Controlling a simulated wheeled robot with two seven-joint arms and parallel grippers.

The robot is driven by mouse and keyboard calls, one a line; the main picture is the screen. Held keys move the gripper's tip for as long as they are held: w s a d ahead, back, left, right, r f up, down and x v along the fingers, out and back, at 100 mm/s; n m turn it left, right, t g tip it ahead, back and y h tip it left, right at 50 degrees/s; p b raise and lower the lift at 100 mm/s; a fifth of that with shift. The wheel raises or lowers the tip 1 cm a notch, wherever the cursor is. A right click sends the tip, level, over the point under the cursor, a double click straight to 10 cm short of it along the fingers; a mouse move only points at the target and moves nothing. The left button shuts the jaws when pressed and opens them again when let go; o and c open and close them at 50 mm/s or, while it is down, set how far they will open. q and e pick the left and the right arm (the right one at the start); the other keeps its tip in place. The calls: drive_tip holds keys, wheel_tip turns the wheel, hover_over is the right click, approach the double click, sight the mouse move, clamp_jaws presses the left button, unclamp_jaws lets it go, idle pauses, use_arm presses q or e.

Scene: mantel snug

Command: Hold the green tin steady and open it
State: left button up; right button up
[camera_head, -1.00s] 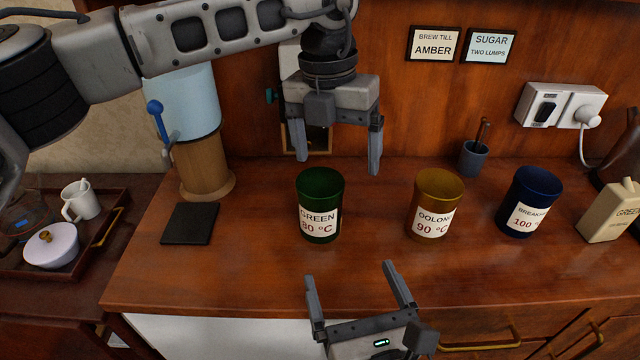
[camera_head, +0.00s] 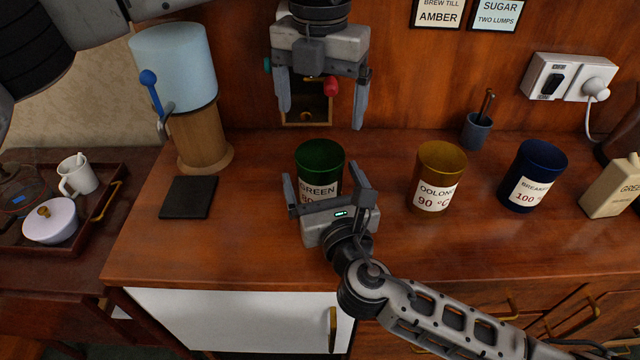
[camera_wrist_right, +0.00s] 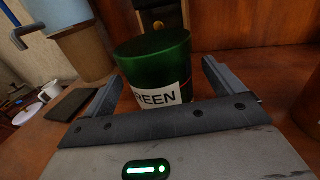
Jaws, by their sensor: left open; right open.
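The green tin (camera_head: 320,158) stands upright on the wooden counter, with a white label reading GREEN; its top looks closed. My right gripper (camera_head: 322,185) is open in front of the tin, low at its near side, and hides the lower part of the label. In the right wrist view the tin (camera_wrist_right: 155,65) stands between and beyond the two open fingers, which do not appear to touch it. My left gripper (camera_head: 319,108) is open and empty, pointing down above and behind the tin near the back wall.
An ochre OOLONG tin (camera_head: 440,165) and a blue BREAKFAST tin (camera_head: 535,170) stand to the right. A grey cup (camera_head: 477,132) stands behind. Counter at the front left is free.

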drive_tip(key=shift+x, duration=1.15)
